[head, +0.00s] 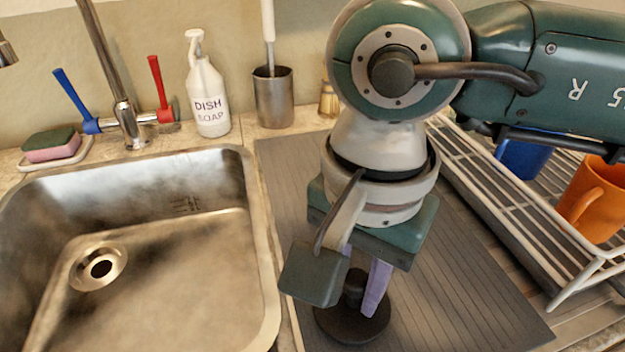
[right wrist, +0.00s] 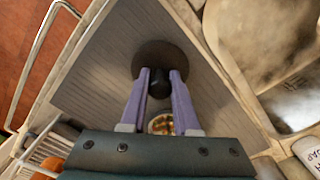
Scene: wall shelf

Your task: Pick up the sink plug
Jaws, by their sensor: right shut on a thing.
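The sink plug (head: 350,328) is a dark round disc with an upright knob, over the grey ribbed mat right of the sink. It also shows in the right wrist view (right wrist: 160,56), its disc beyond my fingertips. My right gripper (head: 358,285) points down from above, its purple fingers shut on the knob. In the right wrist view the two fingertips (right wrist: 160,78) sit on either side of the knob. I cannot tell whether the disc touches the mat. My left gripper is not in view.
The steel sink (head: 235,215) with its drain (head: 98,267) lies left. The wire dish rack (head: 470,160) holds an orange mug (head: 590,200) and a blue mug (head: 520,157) at right. A soap bottle (head: 207,90) and metal cup (head: 273,98) stand behind. The mat (head: 465,290) has bare room.

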